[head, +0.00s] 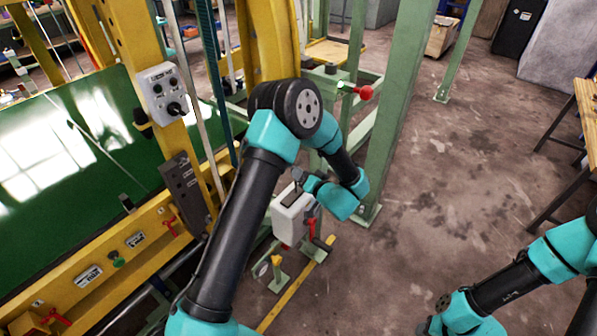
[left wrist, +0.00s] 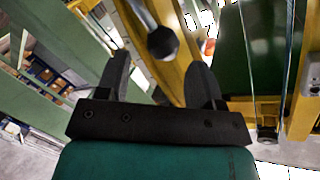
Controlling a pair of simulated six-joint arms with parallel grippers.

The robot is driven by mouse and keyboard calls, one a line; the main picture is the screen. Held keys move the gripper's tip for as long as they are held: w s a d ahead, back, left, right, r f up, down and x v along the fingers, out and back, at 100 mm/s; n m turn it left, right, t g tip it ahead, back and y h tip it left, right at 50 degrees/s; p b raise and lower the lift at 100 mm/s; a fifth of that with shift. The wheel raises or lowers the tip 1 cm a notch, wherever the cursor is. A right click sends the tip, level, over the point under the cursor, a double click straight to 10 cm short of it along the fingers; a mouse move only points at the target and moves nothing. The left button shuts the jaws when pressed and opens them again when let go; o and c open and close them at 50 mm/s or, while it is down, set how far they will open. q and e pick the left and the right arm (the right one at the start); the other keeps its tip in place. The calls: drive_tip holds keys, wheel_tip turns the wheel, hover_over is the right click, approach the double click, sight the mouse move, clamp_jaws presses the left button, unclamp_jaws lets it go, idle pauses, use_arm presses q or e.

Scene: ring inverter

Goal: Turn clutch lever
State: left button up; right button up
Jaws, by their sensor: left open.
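In the left wrist view, a dark round knob (left wrist: 163,42) on a rod lies just beyond and between my left gripper's fingertips. It looks like the clutch lever's end, but no label shows. My left gripper (left wrist: 161,62) is open, one finger to each side of the knob, with no visible contact. In the head view, my left gripper (head: 307,184) is small and partly hidden by its wrist, close to a small grey knob (head: 298,174) above a white-grey box (head: 291,215). My right arm shows at the lower right; its gripper is out of frame.
A red knob (head: 364,92) sticks out from the green frame behind my arm. A green post (head: 398,110) stands right of my left wrist. The yellow machine (head: 110,262) fills the left. Open floor (head: 450,190) lies right.

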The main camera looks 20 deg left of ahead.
use_arm(q)
drive_tip(key=v, duration=1.2)
drive_tip(key=shift+s+d, duration=0.25)
drive_tip(key=shift+s, duration=0.05)
drive_tip(key=s+a+f+m+h, duration=0.1)
drive_tip(key=a+f+h, duration=0.2)
drive_tip(key=f+h, duration=0.3)
drive_tip(key=a+f+m+h, duration=0.1)
drive_tip(key=a+f+h, duration=0.25)
drive_tip(key=f, duration=0.35)
drive_tip(key=s+f+g+h, duration=0.3)
drive_tip(key=s+h, duration=0.1)
drive_tip(key=s, duration=0.5)
drive_tip(key=s+f+g+h, duration=0.4)
drive_tip(key=s, duration=0.5)
drive_tip(key=shift+s+d+f, duration=0.15)
drive_tip(key=shift+s+d, duration=0.15)
drive_tip(key=shift+s, duration=0.05)
drive_tip(key=shift+a, duration=0.1)
